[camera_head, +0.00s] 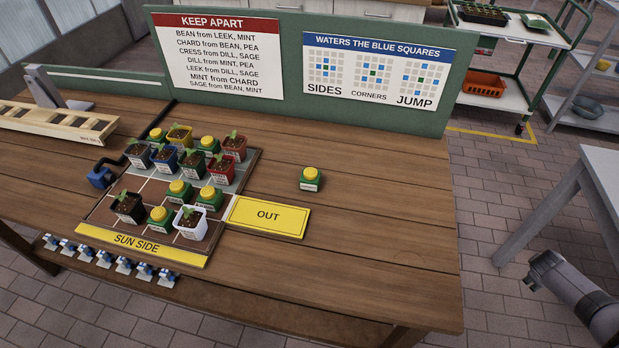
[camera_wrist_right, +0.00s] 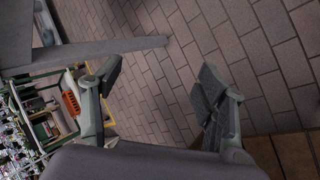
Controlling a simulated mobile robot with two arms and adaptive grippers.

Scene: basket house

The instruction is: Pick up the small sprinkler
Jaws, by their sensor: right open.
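Several small sprinklers with green bases and yellow caps are in view. One sprinkler (camera_head: 311,179) stands alone and upright on the wooden table, right of the board and above the yellow OUT plate. The others, such as one sprinkler (camera_head: 161,218), stand among potted seedlings on the checkered board (camera_head: 155,187). My right gripper (camera_wrist_right: 160,92) is open, with nothing between its fingers and the brick floor behind them. In the head view my right arm shows at the lower right, past the table's right edge, well away from the sprinklers. My left gripper is not in view.
The yellow OUT plate (camera_head: 268,216) lies beside the board. Signs (camera_head: 375,72) on a green back panel stand behind the table. The right part of the wooden table (camera_head: 390,230) is clear. A grey table (camera_head: 606,165) stands at the right, with a cart (camera_head: 500,97) behind.

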